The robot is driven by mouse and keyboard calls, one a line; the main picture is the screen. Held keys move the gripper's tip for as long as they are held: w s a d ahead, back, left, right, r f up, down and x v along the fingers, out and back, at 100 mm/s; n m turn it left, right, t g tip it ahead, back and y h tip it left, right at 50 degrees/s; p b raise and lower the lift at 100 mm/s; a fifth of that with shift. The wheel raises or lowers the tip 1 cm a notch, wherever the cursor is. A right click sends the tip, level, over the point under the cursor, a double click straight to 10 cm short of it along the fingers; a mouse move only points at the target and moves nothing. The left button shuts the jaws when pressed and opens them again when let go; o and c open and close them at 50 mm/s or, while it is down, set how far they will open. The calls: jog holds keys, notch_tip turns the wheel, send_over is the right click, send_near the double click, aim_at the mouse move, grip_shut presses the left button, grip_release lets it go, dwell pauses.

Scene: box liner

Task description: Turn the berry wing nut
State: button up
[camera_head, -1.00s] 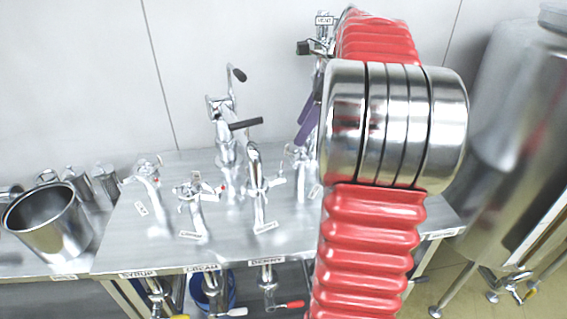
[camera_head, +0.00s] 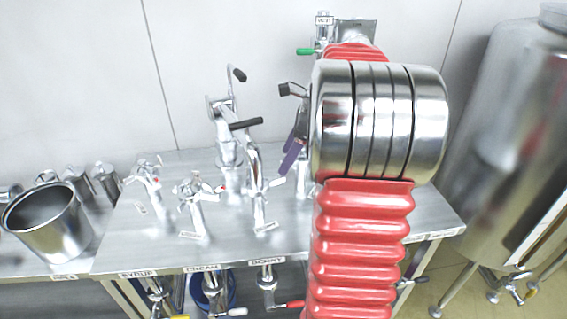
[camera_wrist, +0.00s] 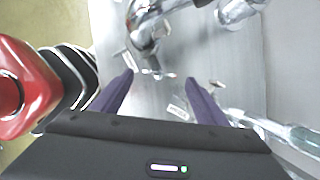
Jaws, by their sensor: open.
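I cannot make out for sure which piece is the berry wing nut. A front-edge label (camera_head: 267,261) appears to read BERRY, above a tap with a red handle (camera_head: 292,304). On the table stand several chrome fittings with winged tops, such as one at left (camera_head: 196,188) and one at centre (camera_head: 260,184). Their small table labels are too blurred to read. My gripper (camera_head: 288,165) hangs beside the centre fitting, partly hidden by my arm. In the wrist view my gripper (camera_wrist: 160,82) is open, with nothing between its purple fingers; a small tabletop label (camera_wrist: 178,110) shows between them.
A tall chrome faucet (camera_head: 228,140) with black handles stands at the back centre. A steel pot (camera_head: 45,225) is at the left and a large steel tank (camera_head: 500,150) at the right. A green-handled valve (camera_head: 308,51) is on the wall behind. My arm blocks the table's right part.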

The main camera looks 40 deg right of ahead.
jog(key=shift+x, duration=1.75)
jog(key=shift+c, duration=0.4)
jog(key=c, duration=1)
